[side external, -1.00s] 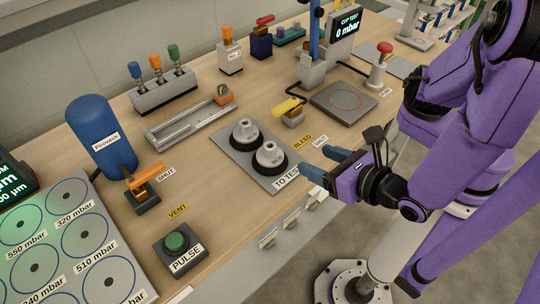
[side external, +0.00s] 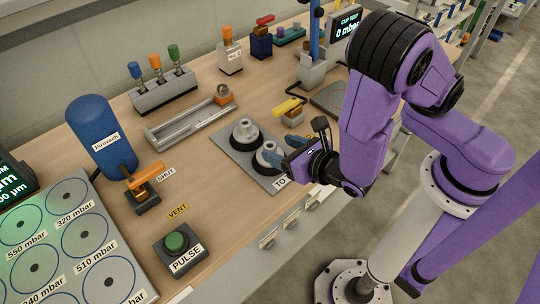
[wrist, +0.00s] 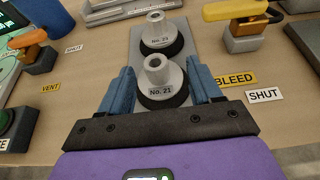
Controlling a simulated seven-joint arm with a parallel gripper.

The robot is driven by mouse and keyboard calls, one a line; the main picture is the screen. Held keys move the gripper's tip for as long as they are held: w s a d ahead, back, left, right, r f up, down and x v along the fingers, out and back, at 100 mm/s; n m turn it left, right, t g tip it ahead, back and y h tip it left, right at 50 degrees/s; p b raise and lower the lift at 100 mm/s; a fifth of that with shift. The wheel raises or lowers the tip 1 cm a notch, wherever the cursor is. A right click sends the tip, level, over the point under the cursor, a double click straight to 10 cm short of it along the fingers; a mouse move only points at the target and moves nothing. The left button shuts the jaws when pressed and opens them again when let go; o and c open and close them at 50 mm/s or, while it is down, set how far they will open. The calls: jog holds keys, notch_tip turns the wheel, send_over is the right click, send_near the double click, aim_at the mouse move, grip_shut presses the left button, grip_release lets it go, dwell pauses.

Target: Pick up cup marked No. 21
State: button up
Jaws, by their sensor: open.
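The cup marked No. 21 (wrist: 161,80) is a grey suction cup with a hollow stem and a black rim. It stands upright in the wrist view, and its upper part also shows in the side view (side external: 265,154). My gripper (wrist: 162,86) is open, its blue fingers on either side of this cup, with gaps visible. In the side view my gripper (side external: 278,167) is at the cup's near side and hides part of it. A second, similar cup (wrist: 160,35) stands just behind; its label looks like No. 23. Both stand on a grey plate (wrist: 196,45).
A yellow-handled valve (wrist: 245,24) stands right of the plate, with BLEED (wrist: 235,79) and SHUT (wrist: 263,95) labels nearby. An orange-handled valve (side external: 145,185) and a green PULSE button (side external: 177,243) are to the left. A grey rail fixture (side external: 190,123) lies behind the plate.

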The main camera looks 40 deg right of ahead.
aim_at(267, 145)
jog(key=shift+a+x, duration=0.15)
jog(key=shift+x, duration=1.45)
jog(key=shift+a+x, duration=0.15)
jog(key=shift+x, duration=1.5)
jog(key=shift+c, duration=0.3)
jog(key=c, duration=1.1)
